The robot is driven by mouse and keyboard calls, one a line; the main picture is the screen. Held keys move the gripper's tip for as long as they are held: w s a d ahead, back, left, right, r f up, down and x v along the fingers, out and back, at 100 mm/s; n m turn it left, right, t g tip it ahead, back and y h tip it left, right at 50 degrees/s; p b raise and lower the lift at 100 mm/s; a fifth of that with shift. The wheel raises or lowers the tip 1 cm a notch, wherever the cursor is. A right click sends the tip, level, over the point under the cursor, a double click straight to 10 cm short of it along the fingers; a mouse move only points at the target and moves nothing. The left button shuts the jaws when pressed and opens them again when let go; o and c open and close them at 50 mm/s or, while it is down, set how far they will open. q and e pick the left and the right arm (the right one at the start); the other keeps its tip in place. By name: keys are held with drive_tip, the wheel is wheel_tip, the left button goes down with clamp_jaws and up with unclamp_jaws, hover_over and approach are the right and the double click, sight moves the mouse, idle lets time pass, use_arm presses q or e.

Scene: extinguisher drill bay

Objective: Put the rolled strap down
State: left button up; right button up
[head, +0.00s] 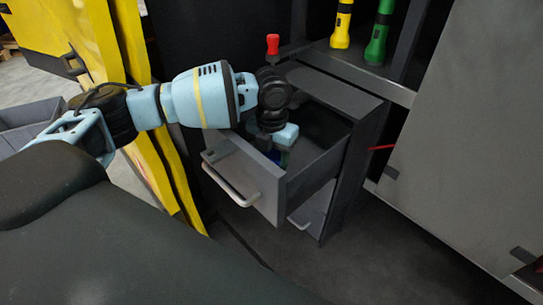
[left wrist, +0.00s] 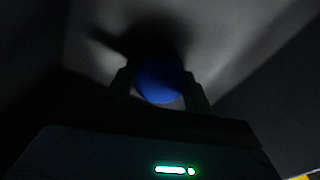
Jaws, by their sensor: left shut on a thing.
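The rolled strap (left wrist: 158,80) is a dark blue round shape between the two fingers of my left gripper (left wrist: 160,95) in the left wrist view. The gripper is shut on it. In the head view my left gripper (head: 282,154) points down inside an open grey drawer (head: 238,168). A little blue shows below the gripper there. The wrist view is dark, and I cannot tell whether the strap touches the drawer floor. My right gripper is not in view.
The drawer belongs to a dark cabinet (head: 352,170) and its front has a pale handle (head: 233,190). A yellow torch (head: 341,25) and a green torch (head: 378,35) stand on a shelf behind. A red-topped object (head: 272,44) stands near the cabinet. A grey panel (head: 465,130) fills the right.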

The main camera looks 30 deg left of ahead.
sight(272, 156)
use_arm(q)
drive_tip(key=shift+f, duration=0.15)
drive_tip(key=o, duration=1.1)
wheel_tip(272, 156, up, 12)
drive_tip(key=shift+r+b, duration=0.2)
drive_tip(key=shift+b, duration=0.15)
